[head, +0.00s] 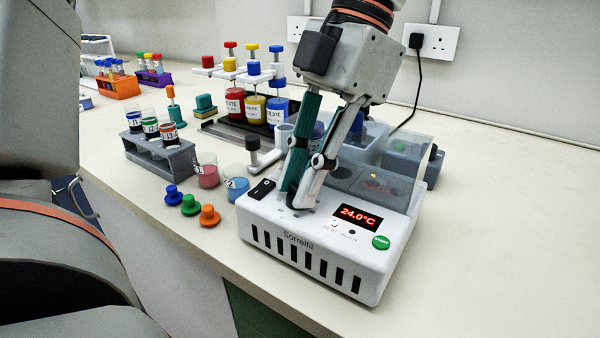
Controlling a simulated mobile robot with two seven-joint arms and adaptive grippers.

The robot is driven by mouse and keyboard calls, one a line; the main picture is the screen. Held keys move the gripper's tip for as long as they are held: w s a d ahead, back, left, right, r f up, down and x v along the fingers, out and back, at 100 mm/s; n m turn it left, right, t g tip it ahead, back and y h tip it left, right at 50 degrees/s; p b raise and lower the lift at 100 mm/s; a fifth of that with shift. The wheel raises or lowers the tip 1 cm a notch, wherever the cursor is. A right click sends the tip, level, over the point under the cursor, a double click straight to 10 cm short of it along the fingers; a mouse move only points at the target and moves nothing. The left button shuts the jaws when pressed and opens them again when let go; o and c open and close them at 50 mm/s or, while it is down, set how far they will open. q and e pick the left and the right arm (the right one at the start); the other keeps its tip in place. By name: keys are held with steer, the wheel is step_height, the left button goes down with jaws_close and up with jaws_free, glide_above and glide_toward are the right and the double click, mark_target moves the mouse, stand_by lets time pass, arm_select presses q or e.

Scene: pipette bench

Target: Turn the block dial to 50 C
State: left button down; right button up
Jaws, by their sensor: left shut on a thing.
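The heat block (318,262) is a white box with a slotted front, standing near the front edge of the bench. Its red display (357,217) reads 24.0°C, with a green button (381,242) to its right. My left gripper (297,203) reaches down from above onto the top panel, left of the display. Its fingers are closed together at the tips, shut on the block dial, which they hide almost wholly. I cannot read the dial's pointer or scale. My right gripper is not in view.
A black rocker switch (261,190) sits left of the fingers. Beakers (237,184), coloured stoppers (190,205) and a grey tube rack (165,158) stand left of the block. Dye bottles (255,107) stand behind. The bench to the right is clear.

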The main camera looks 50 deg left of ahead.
arm_select(q)
steer(key=m+y, duration=0.1)
steer(key=m, duration=0.2)
steer(key=m+t+y, duration=0.1)
steer(key=m, duration=0.2)
steer(key=shift+s+d+f+m, duration=0.1)
steer(key=shift+d+m, duration=0.05)
steer(key=shift+m, duration=0.15)
stand_by(0.5)
steer(key=c, duration=1.9)
jaws_free()
steer(key=shift+r, duration=5.05)
